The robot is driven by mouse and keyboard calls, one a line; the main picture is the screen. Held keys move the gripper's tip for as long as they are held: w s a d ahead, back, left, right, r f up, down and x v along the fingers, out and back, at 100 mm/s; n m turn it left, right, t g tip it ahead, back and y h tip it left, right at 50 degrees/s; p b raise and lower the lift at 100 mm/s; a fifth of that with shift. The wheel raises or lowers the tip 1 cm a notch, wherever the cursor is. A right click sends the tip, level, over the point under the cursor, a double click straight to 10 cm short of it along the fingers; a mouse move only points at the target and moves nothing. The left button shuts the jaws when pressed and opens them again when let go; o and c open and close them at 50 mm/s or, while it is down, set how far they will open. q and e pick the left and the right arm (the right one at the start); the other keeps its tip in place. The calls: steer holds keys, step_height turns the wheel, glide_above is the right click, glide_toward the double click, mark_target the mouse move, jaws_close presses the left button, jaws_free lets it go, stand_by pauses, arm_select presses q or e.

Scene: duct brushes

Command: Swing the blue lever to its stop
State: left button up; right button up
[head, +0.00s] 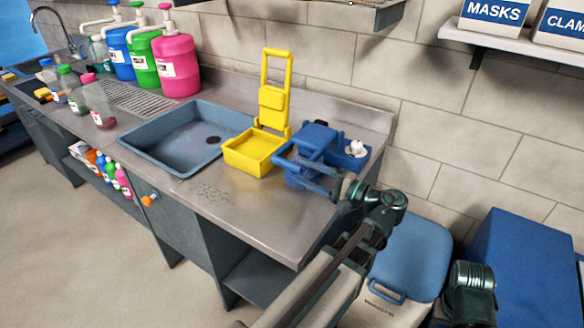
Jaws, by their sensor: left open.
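A blue device (319,134) stands near the right end of the steel counter, beside a yellow tray-like unit. A blue bar, which looks like the lever (284,150), sticks out from its left front side. My left gripper (294,172) is open at the front of the device, with its fingers pointing left, close to the blue bar. The fingers overlap the lower part of the device, and I cannot tell whether they touch the lever. My right gripper is not in view.
The yellow unit (252,151) with its upright handle stands just left of the device. A grey-blue sink basin (180,142) lies further left, then colored pump jugs (175,66). A blue-lidded bin (410,252) stands below right. The front counter is clear.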

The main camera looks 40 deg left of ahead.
arm_select(q)
steer(key=d, duration=0.7)
steer(key=shift+w+d, duration=0.15)
steer(key=shift+w, duration=0.25)
